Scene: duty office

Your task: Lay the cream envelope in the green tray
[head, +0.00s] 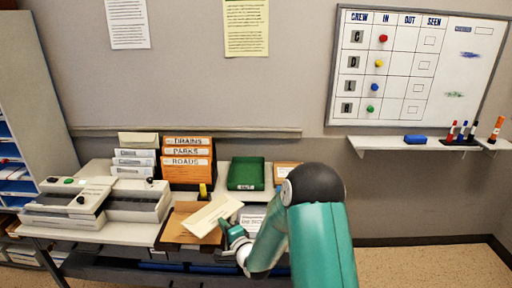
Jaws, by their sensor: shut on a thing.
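The cream envelope (211,215) is held by my gripper (232,229), which is shut on its right end. The envelope is tilted above a brown box or tray (175,230) on the desk. The green tray (246,175) stands further back on the desk, behind and to the right of the envelope, and looks empty. A small label is on its front. My arm hides part of the desk to the right of the tray.
Orange folders (187,160) marked DRAINS, PARKS and ROADS stand left of the green tray. A grey machine (136,201) fills the desk's left side. A yellow object (203,191) stands in front of the folders. A whiteboard (415,75) and shelf (425,146) are on the right wall.

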